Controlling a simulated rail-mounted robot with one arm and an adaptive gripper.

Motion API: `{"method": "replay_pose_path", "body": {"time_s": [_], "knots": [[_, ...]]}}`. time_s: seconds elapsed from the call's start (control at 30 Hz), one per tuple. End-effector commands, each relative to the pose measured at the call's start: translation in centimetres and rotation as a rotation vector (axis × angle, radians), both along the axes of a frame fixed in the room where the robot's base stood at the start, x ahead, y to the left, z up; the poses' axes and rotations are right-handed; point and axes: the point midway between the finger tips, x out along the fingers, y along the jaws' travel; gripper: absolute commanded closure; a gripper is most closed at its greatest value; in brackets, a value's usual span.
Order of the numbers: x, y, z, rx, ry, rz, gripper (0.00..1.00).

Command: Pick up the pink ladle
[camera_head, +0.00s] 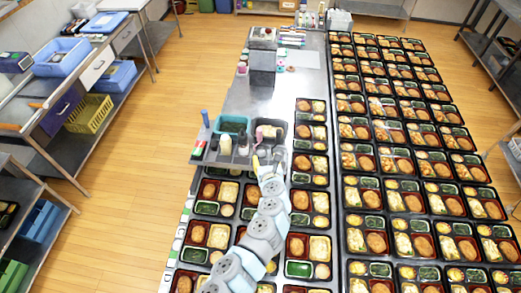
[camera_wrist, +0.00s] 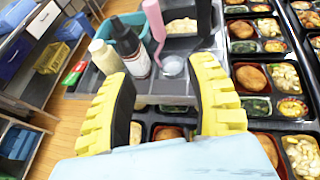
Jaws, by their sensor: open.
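The pink ladle (camera_wrist: 154,22) stands upright beyond my fingers in the wrist view. Its pink handle points up and a round pale bowl (camera_wrist: 172,66) shows at its lower end. In the head view a small pink handle (camera_head: 259,136) shows beside the containers in the middle. My gripper (camera_wrist: 162,78) is open, with its two yellow ridged fingers apart and nothing between them. The ladle lies ahead of the fingertips, roughly between them. In the head view my gripper (camera_head: 264,164) is just in front of the ladle, partly hidden by my arm.
A dark bottle (camera_wrist: 126,42) and a cream bottle (camera_wrist: 106,56) stand left of the ladle. A teal tub (camera_wrist: 138,20) and a black tub (camera_wrist: 182,40) are behind. Filled bento trays (camera_head: 374,188) cover the right and front. The wooden floor (camera_head: 130,165) on the left is clear.

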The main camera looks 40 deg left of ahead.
Motion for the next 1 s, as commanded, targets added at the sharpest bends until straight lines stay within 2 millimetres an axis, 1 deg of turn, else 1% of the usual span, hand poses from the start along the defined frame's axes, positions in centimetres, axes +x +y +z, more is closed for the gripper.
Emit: {"method": "replay_pose_path", "body": {"time_s": [0.23,0.37,0.6,1.0], "knots": [[1.0,1.0,-0.9,-0.005,0.002,-0.001,0.44],[1.6,1.7,-0.9,-0.004,-0.003,0.002,0.44],[2.5,2.5,-1.6,-0.004,0.0,-0.001,0.44],[3.7,4.1,-2.3,-0.003,-0.002,0.002,0.44]]}}
